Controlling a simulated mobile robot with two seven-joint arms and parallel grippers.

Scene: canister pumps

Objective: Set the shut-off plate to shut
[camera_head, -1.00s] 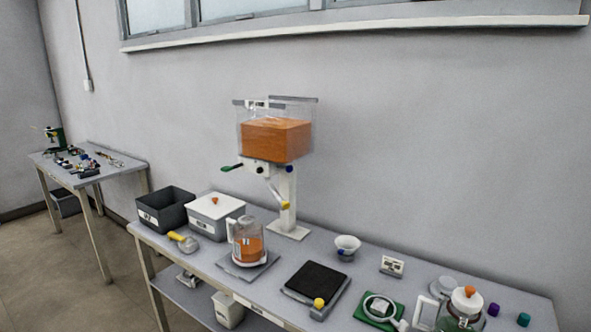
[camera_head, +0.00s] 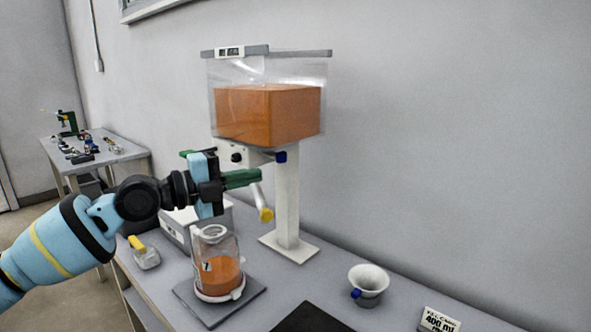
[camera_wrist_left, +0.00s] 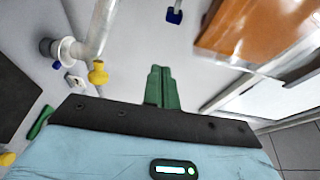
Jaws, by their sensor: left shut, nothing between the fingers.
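The dispenser's clear hopper (camera_head: 268,112) holds an orange block of product above a white post. What looks like the shut-off plate's green handle (camera_head: 190,153) sticks out left below the hopper, partly hidden behind my gripper; whether the plate is open or shut cannot be told. My left gripper (camera_head: 258,176) is shut and empty, its green fingers pointing right, in front of the area below the hopper. The fingers also show together in the left wrist view (camera_wrist_left: 162,88). Contact with the handle cannot be made out. My right gripper is not in view.
A yellow-tipped spout (camera_head: 265,213) hangs below the hopper. A jar with orange contents (camera_head: 217,268) stands on a grey plate. A white funnel cup (camera_head: 368,280) and a label card (camera_head: 438,320) stand to the right. A yellow-handled scoop (camera_head: 142,250) lies at left.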

